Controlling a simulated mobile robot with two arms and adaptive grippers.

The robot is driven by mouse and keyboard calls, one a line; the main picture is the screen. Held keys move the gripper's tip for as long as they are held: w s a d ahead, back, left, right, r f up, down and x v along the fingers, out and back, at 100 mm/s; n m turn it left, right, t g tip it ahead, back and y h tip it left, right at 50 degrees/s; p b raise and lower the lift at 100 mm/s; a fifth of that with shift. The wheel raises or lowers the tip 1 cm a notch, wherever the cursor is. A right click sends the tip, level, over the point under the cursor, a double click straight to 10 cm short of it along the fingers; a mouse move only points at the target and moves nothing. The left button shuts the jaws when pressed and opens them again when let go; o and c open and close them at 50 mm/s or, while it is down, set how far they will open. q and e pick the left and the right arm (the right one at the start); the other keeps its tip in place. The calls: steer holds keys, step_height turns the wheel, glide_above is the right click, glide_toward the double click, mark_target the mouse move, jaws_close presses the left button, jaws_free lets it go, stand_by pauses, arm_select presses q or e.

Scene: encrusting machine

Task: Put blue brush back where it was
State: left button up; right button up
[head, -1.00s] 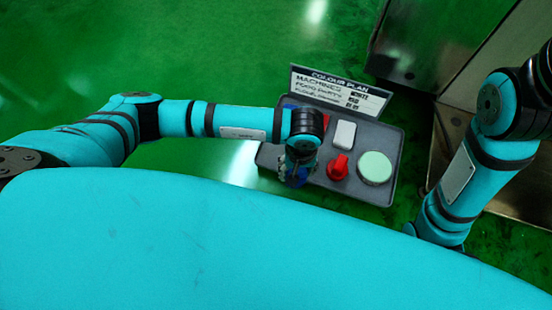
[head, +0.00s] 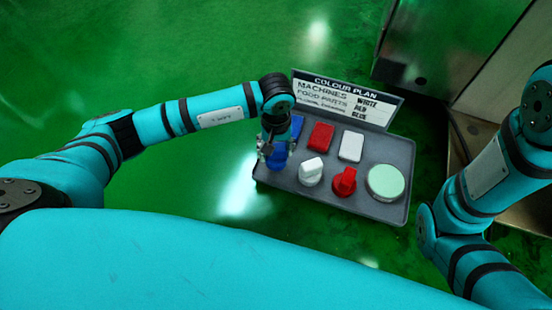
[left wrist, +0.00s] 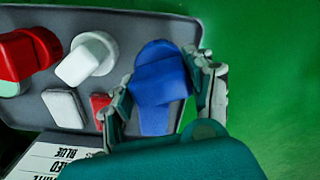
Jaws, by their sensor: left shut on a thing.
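The blue brush (head: 277,160) is in my left gripper (head: 275,150) at the left end of the grey tray (head: 345,207), in line with the front row of brushes. In the left wrist view, the fingers close on both sides of the blue brush (left wrist: 158,85). I cannot tell whether its bottom touches the tray. A white brush (head: 311,170) and a red brush (head: 344,182) stand to its right. A blue block (head: 297,128) lies behind it, partly hidden by my gripper. My right gripper is out of view.
A red block (head: 321,136), a white block (head: 351,146) and a pale green round pad (head: 385,182) are on the tray. A colour plan sign (head: 345,98) stands behind. A metal machine (head: 425,45) is at the back right. Green floor lies open to the left.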

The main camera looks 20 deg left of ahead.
mark_target(276, 157)
arm_select(q)
steer(key=shift+f+b, duration=1.75)
steer(key=shift+f, duration=0.05)
steer(key=shift+r, duration=0.1)
steer(key=o, duration=1.1)
step_height(276, 157, up, 12)
steer(key=p, duration=0.9)
